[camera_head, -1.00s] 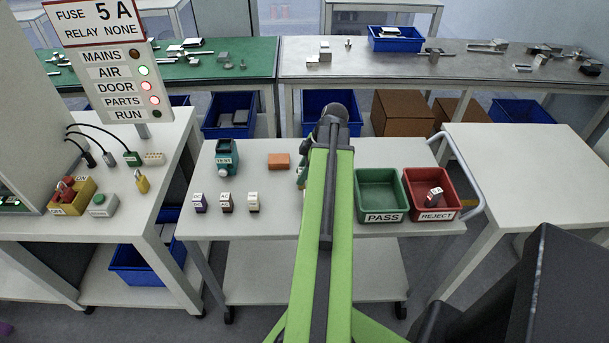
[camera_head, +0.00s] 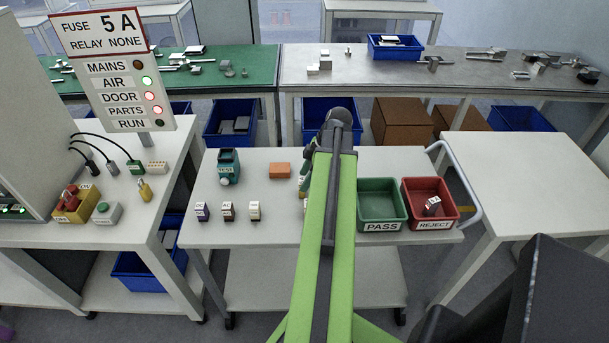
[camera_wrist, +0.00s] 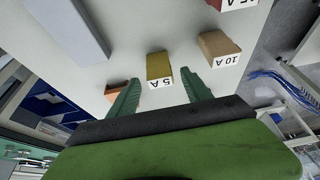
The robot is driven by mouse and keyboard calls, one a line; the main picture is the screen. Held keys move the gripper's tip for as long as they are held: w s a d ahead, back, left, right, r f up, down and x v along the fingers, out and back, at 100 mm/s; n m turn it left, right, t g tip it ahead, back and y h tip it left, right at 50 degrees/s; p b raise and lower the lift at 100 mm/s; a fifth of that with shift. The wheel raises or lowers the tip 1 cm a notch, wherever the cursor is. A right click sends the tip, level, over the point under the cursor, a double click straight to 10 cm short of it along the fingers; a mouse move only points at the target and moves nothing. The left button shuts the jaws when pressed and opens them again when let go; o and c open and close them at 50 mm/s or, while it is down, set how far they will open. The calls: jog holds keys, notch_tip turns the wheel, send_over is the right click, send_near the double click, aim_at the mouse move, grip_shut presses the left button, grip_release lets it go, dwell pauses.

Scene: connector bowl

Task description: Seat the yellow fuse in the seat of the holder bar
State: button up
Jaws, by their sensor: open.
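The yellow fuse (camera_wrist: 159,68), labelled 5 A, lies on the pale table top in the wrist view. My gripper (camera_wrist: 160,93) is open, with its two green fingers apart to either side of the fuse's labelled end; I cannot tell whether they touch it. A tan fuse (camera_wrist: 218,47), labelled 10 A, sits to the right. A reddish labelled block (camera_wrist: 233,4) is cut off at the top edge. A long pale grey block (camera_wrist: 70,28) lies at upper left; I cannot tell whether it is the holder bar.
A green PASS tray (camera_head: 381,227) and a red REJECT tray (camera_head: 428,225) stand right of the arm; the red one holds a small block. Several small labelled blocks (camera_head: 228,211), an orange block (camera_head: 280,170) and a teal device (camera_head: 229,167) stand left.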

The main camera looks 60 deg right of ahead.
jog(key=p+v, duration=0.7)
jog(key=v, duration=0.2)
jog(key=shift+r, duration=0.3)
jog(key=w+a+f+m+g, duration=0.1)
jog(key=w+a+m+g, duration=0.2)
jog(key=w+a, duration=1.45)
jog(key=w+a+m+h, duration=0.1)
jog(key=w+a+m, duration=0.1)
jog(key=a, duration=1.3)
jog(key=w+a+m+h, duration=0.1)
jog(key=w+a+m, duration=0.1)
jog(key=a, duration=1.4)
jog(key=shift+w+f+g+h, duration=0.25)
jog(key=shift+f+g+h, duration=0.15)
jog(key=shift+o, duration=0.5)
